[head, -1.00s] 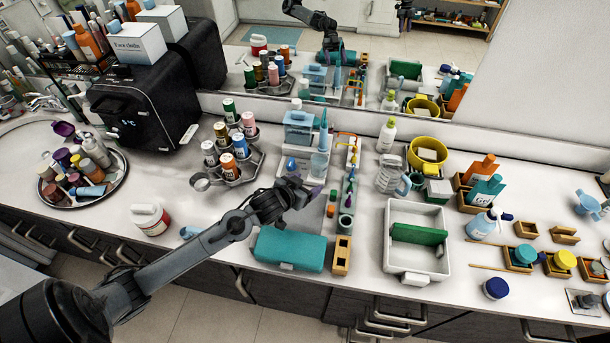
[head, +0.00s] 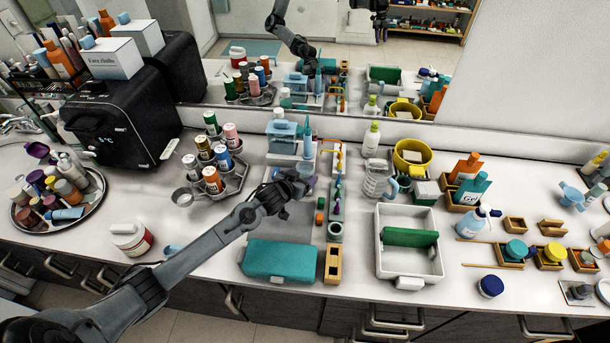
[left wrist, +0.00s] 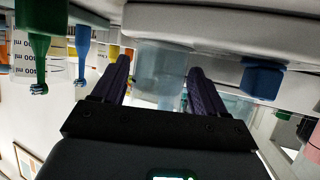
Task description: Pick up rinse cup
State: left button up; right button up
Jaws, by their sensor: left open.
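The rinse cup, a translucent pale-blue cup (head: 306,169), stands on the white stand at the middle of the counter. In the head view my left gripper (head: 304,184) is right at its near side and hides its lower part. In the left wrist view, which looks upside down, the cup (left wrist: 160,75) shows between the two dark purple fingers (left wrist: 158,85). The fingers are apart, one on each side of it, with a visible gap, so the gripper is open. I cannot tell how deep the cup sits between them. My right gripper is not in view.
A blue-lidded box (head: 282,135) and a blue upright bottle (head: 307,138) stand behind the cup. A teal case (head: 280,261) lies in front. A narrow holder with small items (head: 335,215) and a clear pitcher (head: 377,180) are to the right. A bottle carousel (head: 235,180) is left.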

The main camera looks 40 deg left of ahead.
pick_arm(q)
jog(key=shift+x, duration=1.1)
jog(key=c, duration=0.9)
jog(key=shift+r, duration=0.1)
